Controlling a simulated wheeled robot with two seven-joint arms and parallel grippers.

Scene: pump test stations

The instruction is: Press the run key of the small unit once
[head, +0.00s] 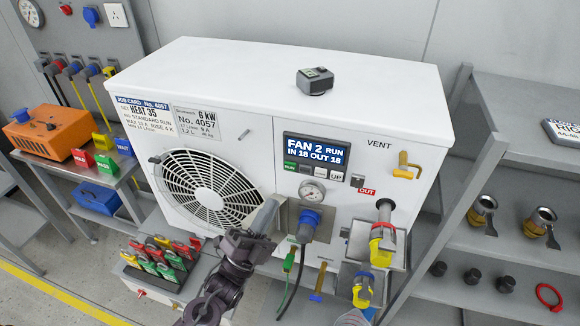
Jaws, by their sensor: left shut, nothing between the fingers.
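A white unit (230,75) with a 6 kW plate stands in the middle of the head view. Its blue display (315,150) reads FAN 2 RUN, IN 18 OUT 18. Below the display is a row of keys; the green run key (290,166) is at its left end, and a white UP key (335,176) is at the right. My left gripper (272,204) is shut and empty, in front of the unit between the fan grille and the gauge. It appears below and left of the run key, apart from it. My right gripper is not in view.
A round gauge (313,192) and blue connector (307,225) sit below the keys. Yellow and red fittings (382,243) stick out at the right. A grey box (315,81) lies on the unit's top. An orange device (52,132) stands on the left bench.

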